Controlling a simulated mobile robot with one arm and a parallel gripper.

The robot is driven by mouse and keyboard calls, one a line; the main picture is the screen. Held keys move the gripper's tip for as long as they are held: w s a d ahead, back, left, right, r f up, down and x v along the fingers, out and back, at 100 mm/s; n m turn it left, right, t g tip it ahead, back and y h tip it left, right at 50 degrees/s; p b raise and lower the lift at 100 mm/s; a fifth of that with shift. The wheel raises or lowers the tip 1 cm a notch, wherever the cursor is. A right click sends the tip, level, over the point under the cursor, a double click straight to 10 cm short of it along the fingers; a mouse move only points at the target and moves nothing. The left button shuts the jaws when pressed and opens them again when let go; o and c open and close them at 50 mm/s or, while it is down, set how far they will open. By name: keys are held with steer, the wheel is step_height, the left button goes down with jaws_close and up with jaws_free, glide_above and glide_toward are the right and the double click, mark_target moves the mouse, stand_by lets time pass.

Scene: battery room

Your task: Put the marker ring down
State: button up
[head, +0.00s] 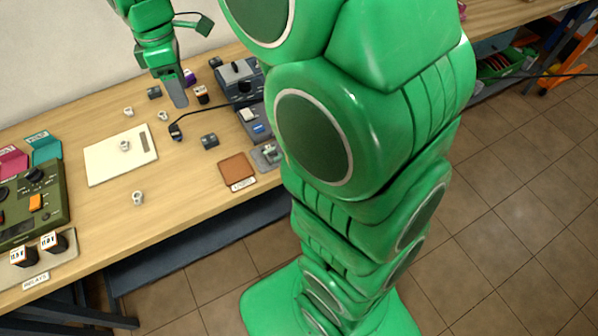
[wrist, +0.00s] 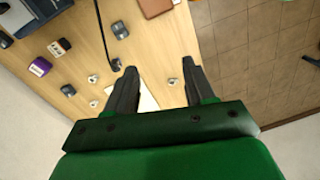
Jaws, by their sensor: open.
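Several small white rings lie loose on the wooden table. One ring (head: 125,146) lies on a white sheet (head: 104,165) with a dark strip along its right side. Another ring (head: 138,198) is nearer the front edge, and two more, a left one (head: 128,111) and a right one (head: 162,115), lie behind the sheet. I cannot tell which is the marker ring. My gripper (head: 179,101) is above the back of the table; in the wrist view its jaws (wrist: 160,66) are apart and empty. The sheet (wrist: 147,102) shows partly behind them there.
A green control box (head: 35,200) and a relay tray (head: 62,258) stand at the left. Dark devices (head: 238,72), a cable (head: 180,130) and a brown pad (head: 237,170) are at the right. Small dark blocks (head: 209,141) are scattered about. Bare table lies around the front ring.

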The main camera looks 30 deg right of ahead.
steer(key=s+d+m, duration=0.3)
steer(key=s+m, duration=0.2)
steer(key=s, duration=0.4)
steer(key=s+d+f+m, duration=0.1)
steer(key=s+d+m, duration=0.3)
steer(key=s, duration=0.6)
steer(key=s+d+m, duration=0.4)
steer(key=s+m, duration=0.2)
steer(key=s, duration=0.4)
steer(key=shift+d+f+m+g, duration=0.15)
steer(key=shift+m+g, duration=0.15)
steer(key=shift+g, duration=0.1)
steer(key=shift+o, duration=0.5)
